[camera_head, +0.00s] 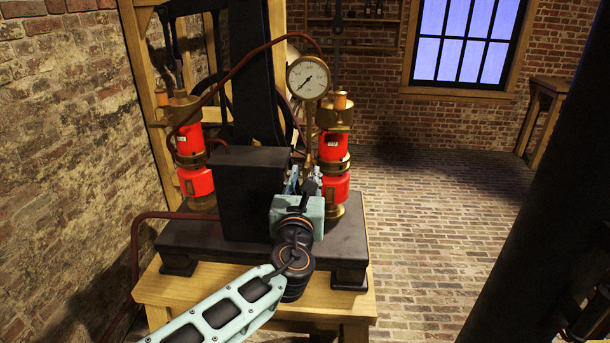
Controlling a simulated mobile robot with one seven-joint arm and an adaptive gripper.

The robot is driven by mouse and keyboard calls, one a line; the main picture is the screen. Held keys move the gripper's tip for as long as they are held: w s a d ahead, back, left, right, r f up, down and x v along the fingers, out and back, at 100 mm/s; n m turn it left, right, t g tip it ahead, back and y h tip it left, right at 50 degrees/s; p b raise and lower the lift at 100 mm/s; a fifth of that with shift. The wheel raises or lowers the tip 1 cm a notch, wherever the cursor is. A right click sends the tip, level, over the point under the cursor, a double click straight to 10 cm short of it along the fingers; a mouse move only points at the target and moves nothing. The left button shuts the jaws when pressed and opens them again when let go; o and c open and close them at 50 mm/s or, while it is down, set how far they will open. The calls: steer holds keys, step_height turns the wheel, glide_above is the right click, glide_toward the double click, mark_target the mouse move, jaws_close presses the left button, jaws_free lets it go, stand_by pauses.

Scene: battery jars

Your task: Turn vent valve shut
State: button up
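My gripper (303,181) is at the middle of the machine, below the pressure gauge (308,79) and by the lower end of its brass stem (309,130). Its pale blue body faces the camera and its fingers point away from it. The wrist covers most of the fingers, so I cannot tell if they are open or shut or touch anything. I cannot make out the vent valve; it may be behind my gripper.
A black block (248,195) stands just left of my gripper on a dark base plate (190,238) on a wooden bench (205,285). Red-and-brass cylinders stand left (195,182) and right (334,190). A thin red pipe arches above. The brick floor (430,220) at right is clear.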

jaws_close()
steer(key=shift+m, duration=0.4)
steer(key=m, duration=0.3)
steer(key=shift+d, duration=0.1)
steer(key=m, duration=0.3)
steer(key=shift+d+m, duration=0.1)
steer(key=shift+m, duration=0.2)
steer(key=m, duration=1)
steer(key=shift+d+f, duration=0.1)
steer(key=shift+f, duration=0.05)
steer(key=shift+m, duration=0.4)
